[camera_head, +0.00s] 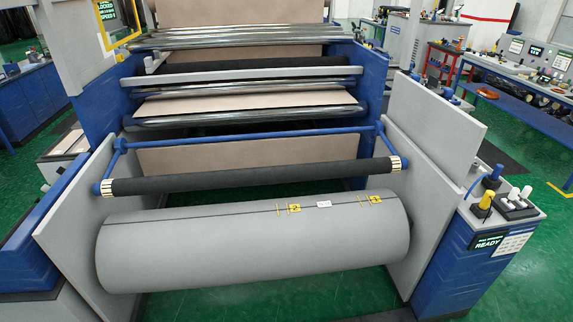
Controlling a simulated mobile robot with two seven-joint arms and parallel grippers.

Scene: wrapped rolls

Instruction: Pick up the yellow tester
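A yellow-handled tool (486,200), which looks like the yellow tester, stands upright in a dark holder on the light top of a blue cabinet at the right. A blue-handled tool with a cable (493,174) stands just behind it. A dark block with white knobs (515,201) sits to its right. Neither of my grippers is visible in the head view, so their distance to the tester cannot be told.
A large grey wrapped roll (250,240) with yellow tags lies left of the blue cabinet (462,255), below a black roller (250,177). A grey side plate (405,200) stands between roll and cabinet. Green floor (545,265) is clear right of the cabinet.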

